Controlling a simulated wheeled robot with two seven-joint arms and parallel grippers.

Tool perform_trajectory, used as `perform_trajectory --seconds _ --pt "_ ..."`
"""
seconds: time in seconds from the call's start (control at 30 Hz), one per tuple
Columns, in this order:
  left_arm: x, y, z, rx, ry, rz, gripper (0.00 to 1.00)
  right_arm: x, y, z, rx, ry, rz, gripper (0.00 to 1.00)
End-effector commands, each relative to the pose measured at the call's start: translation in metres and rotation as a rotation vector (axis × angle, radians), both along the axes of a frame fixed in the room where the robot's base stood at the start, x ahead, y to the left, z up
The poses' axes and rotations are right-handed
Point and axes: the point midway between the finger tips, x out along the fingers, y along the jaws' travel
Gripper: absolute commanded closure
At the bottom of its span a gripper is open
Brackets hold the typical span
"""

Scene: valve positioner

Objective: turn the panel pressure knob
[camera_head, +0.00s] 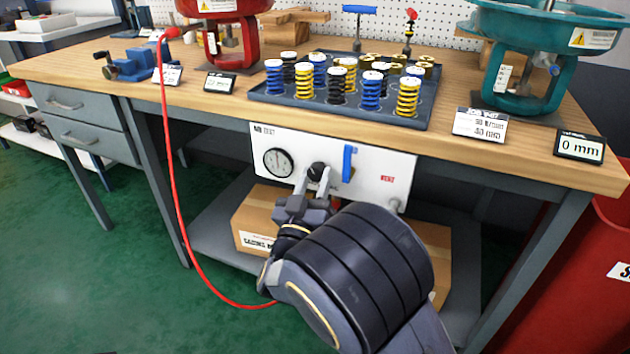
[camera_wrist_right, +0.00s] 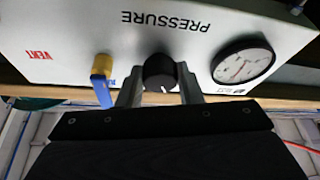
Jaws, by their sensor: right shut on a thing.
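The white control panel (camera_head: 365,160) hangs under the front edge of the workbench. Its black pressure knob (camera_head: 317,171) sits between the round gauge (camera_head: 279,162) and a blue lever (camera_head: 348,163). My right gripper (camera_head: 316,181) reaches the panel from below and is shut on the knob. In the right wrist view the knob (camera_wrist_right: 159,72) is between the two grey fingers, with a white mark on its face, and the panel reads PRESSURE upside down. The gauge (camera_wrist_right: 243,64) and the blue lever on its brass fitting (camera_wrist_right: 103,68) flank it. My left gripper is not in view.
The wooden bench (camera_head: 225,102) holds a spring tray (camera_head: 290,101), a red valve body (camera_head: 225,40), a teal one (camera_head: 535,70) and a "0 mm" display (camera_head: 580,146). A red hose (camera_head: 172,190) hangs left of the panel. A cardboard box (camera_head: 256,220) stands on the shelf below.

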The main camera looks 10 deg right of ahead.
Motion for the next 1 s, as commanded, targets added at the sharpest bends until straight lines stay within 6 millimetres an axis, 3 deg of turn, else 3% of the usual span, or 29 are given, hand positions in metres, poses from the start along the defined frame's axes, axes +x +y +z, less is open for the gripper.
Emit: perform_trajectory --seconds 0.13,0.17,0.3,0.67,1.0 --pt "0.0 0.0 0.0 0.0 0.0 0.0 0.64 0.0 0.0 -0.002 0.0 0.006 0.0 0.9" --pt "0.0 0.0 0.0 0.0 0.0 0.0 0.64 0.0 0.0 -0.002 0.0 0.006 0.0 0.65" --pt "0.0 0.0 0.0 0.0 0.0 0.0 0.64 0.0 0.0 -0.001 0.0 0.004 -0.001 0.47" --pt "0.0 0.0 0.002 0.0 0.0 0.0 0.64 -0.004 0.002 -0.002 -0.002 0.002 0.001 0.46" --pt "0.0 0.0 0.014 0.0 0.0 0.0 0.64 -0.05 0.023 -0.022 -0.004 0.006 0.003 0.46"
